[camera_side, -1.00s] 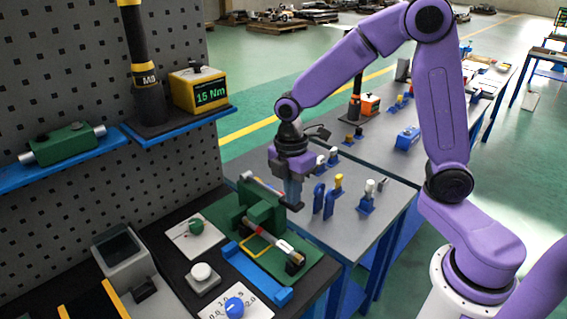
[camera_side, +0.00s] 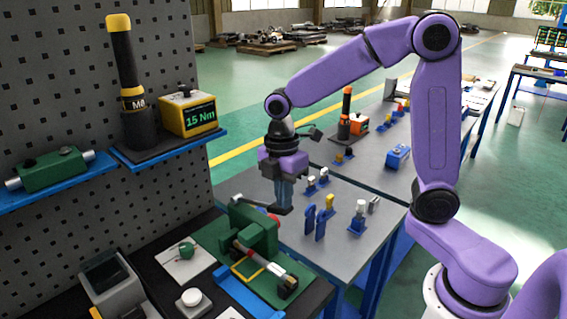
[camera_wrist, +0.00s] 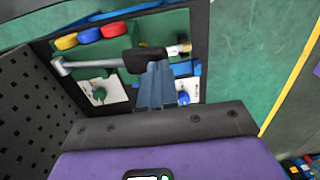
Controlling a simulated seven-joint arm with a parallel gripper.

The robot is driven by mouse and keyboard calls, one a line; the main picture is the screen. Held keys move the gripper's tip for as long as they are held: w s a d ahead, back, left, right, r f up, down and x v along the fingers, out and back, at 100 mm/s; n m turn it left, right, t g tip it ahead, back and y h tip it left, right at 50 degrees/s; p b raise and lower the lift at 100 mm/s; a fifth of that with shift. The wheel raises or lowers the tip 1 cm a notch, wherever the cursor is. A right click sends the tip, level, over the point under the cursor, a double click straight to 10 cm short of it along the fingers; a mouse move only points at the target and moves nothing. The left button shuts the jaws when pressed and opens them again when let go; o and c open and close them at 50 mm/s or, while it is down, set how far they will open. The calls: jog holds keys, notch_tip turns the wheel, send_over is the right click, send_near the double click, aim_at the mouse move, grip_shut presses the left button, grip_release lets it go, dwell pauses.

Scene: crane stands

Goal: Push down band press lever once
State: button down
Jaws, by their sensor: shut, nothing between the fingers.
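The band press (camera_side: 256,232) is a green block on a green plate at the bench's front right corner. Its lever (camera_side: 243,201) is a grey rod with a black handle (camera_side: 277,210), lying near level above the block. In the wrist view the lever (camera_wrist: 92,62) runs from the left to the black handle (camera_wrist: 143,60). My gripper (camera_side: 284,207) is shut and empty, pointing down at the handle. In the wrist view its fingertips (camera_wrist: 158,66) overlap the handle; whether they touch it I cannot tell. A silver and red cylinder (camera_side: 262,260) lies in front of the block.
A green knob (camera_side: 186,251), a white button (camera_side: 190,300) and a blue bar (camera_side: 232,292) are near the press. The shelf holds a yellow 15 Nm box (camera_side: 188,112) and a black tool (camera_side: 128,80). Blue stands (camera_side: 315,222) occupy the grey table behind.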

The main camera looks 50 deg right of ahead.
notch_tip(320, 180, up, 8)
dwell(0.4)
dwell(0.6)
jog(key=s+d+f+m, duration=0.1)
jog(key=s+f, duration=0.3)
jog(key=s, duration=0.7)
jog(key=s+d+f+m, duration=0.2)
jog(key=s+f+m, duration=0.2)
jog(key=s, duration=0.7)
jog(key=shift+d+f+t, duration=0.25)
jog(key=shift+t, duration=0.15)
